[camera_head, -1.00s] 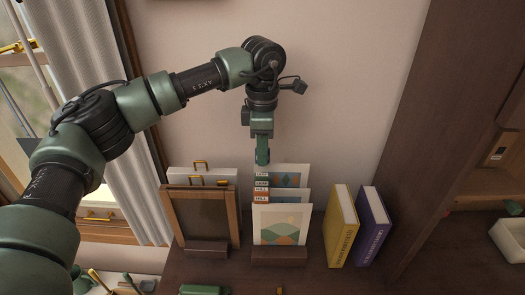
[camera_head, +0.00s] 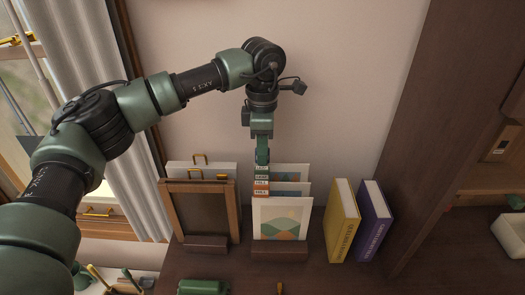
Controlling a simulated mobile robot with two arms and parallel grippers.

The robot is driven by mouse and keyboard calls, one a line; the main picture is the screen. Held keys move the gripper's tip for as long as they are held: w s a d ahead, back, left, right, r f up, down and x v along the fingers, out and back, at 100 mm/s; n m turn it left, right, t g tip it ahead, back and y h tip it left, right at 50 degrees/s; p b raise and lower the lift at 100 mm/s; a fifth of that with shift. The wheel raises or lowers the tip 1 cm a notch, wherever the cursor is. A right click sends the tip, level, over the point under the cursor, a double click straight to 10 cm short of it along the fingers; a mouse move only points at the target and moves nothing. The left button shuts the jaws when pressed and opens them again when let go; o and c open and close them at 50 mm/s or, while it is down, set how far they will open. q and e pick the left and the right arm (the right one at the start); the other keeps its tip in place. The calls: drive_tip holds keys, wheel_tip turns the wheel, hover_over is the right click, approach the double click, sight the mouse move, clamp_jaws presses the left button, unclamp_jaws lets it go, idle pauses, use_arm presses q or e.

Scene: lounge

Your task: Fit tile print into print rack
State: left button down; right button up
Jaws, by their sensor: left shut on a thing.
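The tile print (camera_head: 290,175) is the rearmost of the cards in the print rack (camera_head: 279,254), a dark wooden block on the shelf. It is pale with a blue and orange pattern. My left gripper (camera_head: 262,158) points down from above and is shut on its upper left part. Two other prints stand in front: a middle one (camera_head: 303,188), mostly covered, and a front one (camera_head: 282,218) with green and orange hill shapes. A column of small coloured labels (camera_head: 262,182) shows below my fingertips. The tile print's lower edge is hidden, so I cannot tell how deep it sits. My right gripper is out of view.
A brown wooden frame (camera_head: 202,213) stands close left of the rack, with a white case (camera_head: 180,170) behind it. A yellow book (camera_head: 342,222) and a purple book (camera_head: 374,222) lean at right. A dark upright panel (camera_head: 430,130) lies beyond them.

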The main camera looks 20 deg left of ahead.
use_arm(q)
drive_tip(key=shift+f+b, duration=0.5)
drive_tip(key=shift+f, duration=0.35)
drive_tip(key=c, duration=1.3)
unclamp_jaws()
drive_tip(key=shift+c, duration=0.2)
drive_tip(key=shift+r, duration=0.1)
drive_tip(key=shift+r+p, duration=1.95)
drive_tip(key=shift+r, duration=0.95)
